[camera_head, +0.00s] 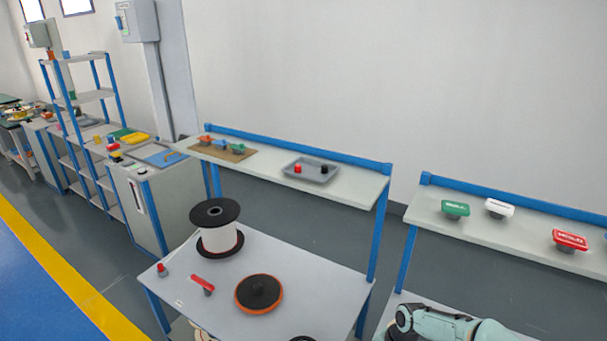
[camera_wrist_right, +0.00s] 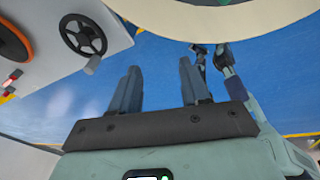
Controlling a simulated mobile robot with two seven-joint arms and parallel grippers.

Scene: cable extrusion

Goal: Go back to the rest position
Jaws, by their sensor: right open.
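My right gripper (camera_wrist_right: 159,66) shows in the right wrist view with its two fingers apart. Nothing is between them, and blue floor shows beyond. In the head view a pale green link of my right arm (camera_head: 440,322) is at the bottom right, beside the right-hand workstation; the fingers cannot be made out there. My left gripper cannot be identified in either view.
A table (camera_head: 305,290) holds a white cable spool (camera_head: 219,238), an orange-rimmed disc (camera_head: 259,293) and a red-handled part (camera_head: 202,284). The shelf above it holds a grey tray (camera_head: 312,178). The right shelf (camera_head: 480,230) carries green, white and red pieces. A handwheel (camera_wrist_right: 83,35) shows in the wrist view.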

